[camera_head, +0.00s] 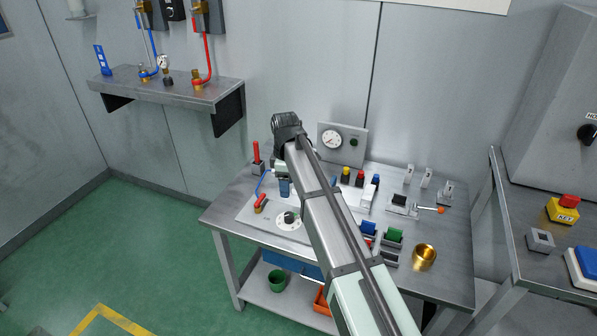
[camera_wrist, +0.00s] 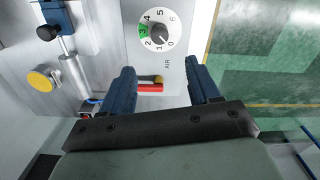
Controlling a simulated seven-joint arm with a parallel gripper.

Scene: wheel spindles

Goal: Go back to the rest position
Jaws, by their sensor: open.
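My gripper (camera_wrist: 165,92) is open in the wrist view, with its two dark blue fingers apart. A red-handled lever (camera_wrist: 150,87) on the panel shows between the fingers; I cannot tell whether they touch it. The white numbered dial (camera_wrist: 157,37) lies beyond the fingertips. In the head view my arm reaches over the metal table (camera_head: 450,265) from the lower right. A blue finger of my gripper (camera_head: 284,187) shows there, above the panel with the red lever (camera_head: 261,204) and the dial (camera_head: 289,219). The arm hides part of the table.
A gauge box (camera_head: 343,144) stands at the table's back. Coloured blocks, a brass cup (camera_head: 424,257) and a small orange-tipped lever (camera_head: 430,209) are to the right of my arm. A wall shelf (camera_head: 165,88) with hoses is at the upper left. The green floor at left is mostly clear.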

